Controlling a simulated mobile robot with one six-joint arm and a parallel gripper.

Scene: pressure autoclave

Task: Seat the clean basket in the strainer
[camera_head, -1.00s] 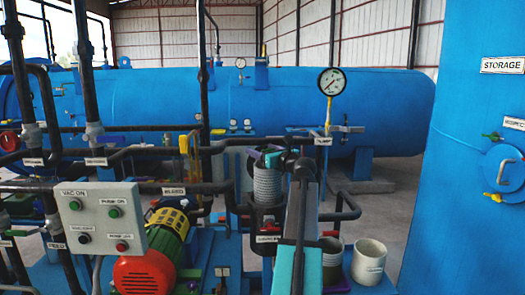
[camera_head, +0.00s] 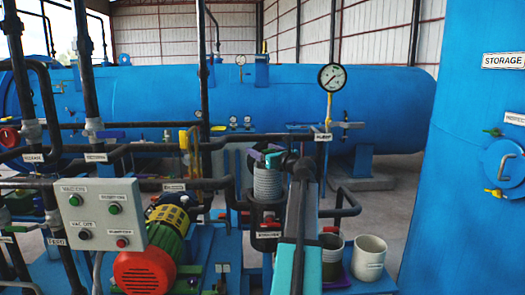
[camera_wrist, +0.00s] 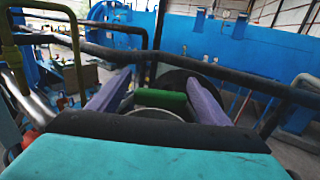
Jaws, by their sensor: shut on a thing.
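The clean basket (camera_head: 267,183) is a grey mesh cylinder, upright in the head view. My gripper (camera_head: 264,156) has purple fingers at its top. In the wrist view my gripper (camera_wrist: 158,100) is shut on the basket's green handle (camera_wrist: 162,101), and part of the basket's round rim shows beneath it. The strainer (camera_head: 266,216) is a dark body with a label, directly below the basket in the head view. The basket's lower end meets the strainer's top there. I cannot tell how deep it sits, and the strainer's inside is hidden.
A white bucket (camera_head: 369,257) and a dark-filled container (camera_head: 331,262) stand right of my arm. Black pipes (camera_head: 345,208) run close around the strainer. A pressure gauge (camera_head: 332,78) rises behind. A control box (camera_head: 100,218) and green-red pump (camera_head: 155,255) stand left.

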